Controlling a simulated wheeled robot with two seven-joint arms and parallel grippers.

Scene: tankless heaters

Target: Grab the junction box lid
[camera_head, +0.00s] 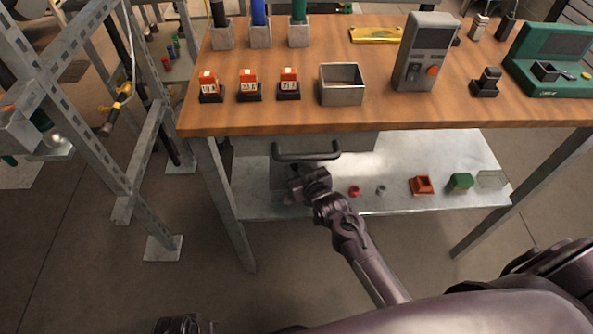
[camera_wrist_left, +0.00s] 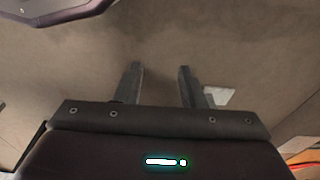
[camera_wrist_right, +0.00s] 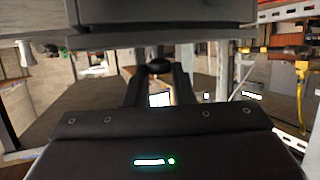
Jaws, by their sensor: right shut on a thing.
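My right gripper (camera_head: 300,183) is below the table's front edge, at the grey drawer (camera_head: 360,143) with a black bar handle (camera_head: 307,156). In the right wrist view its fingers (camera_wrist_right: 158,72) close around a dark rounded piece, which looks like the handle; the drawer front hangs just above. My left gripper (camera_wrist_left: 158,70) is open and empty over bare floor. I cannot pick out a junction box lid for certain. A clear, flat square piece (camera_head: 492,179) lies at the right end of the lower shelf. An open grey metal box (camera_head: 341,84) stands on the table.
The wooden table (camera_head: 300,119) holds several red-and-black blocks, a grey meter (camera_head: 427,52) and a green case (camera_head: 552,60). The metal lower shelf (camera_head: 420,150) carries small red, grey and green parts. A metal frame (camera_head: 95,90) stands left. Floor in front is clear.

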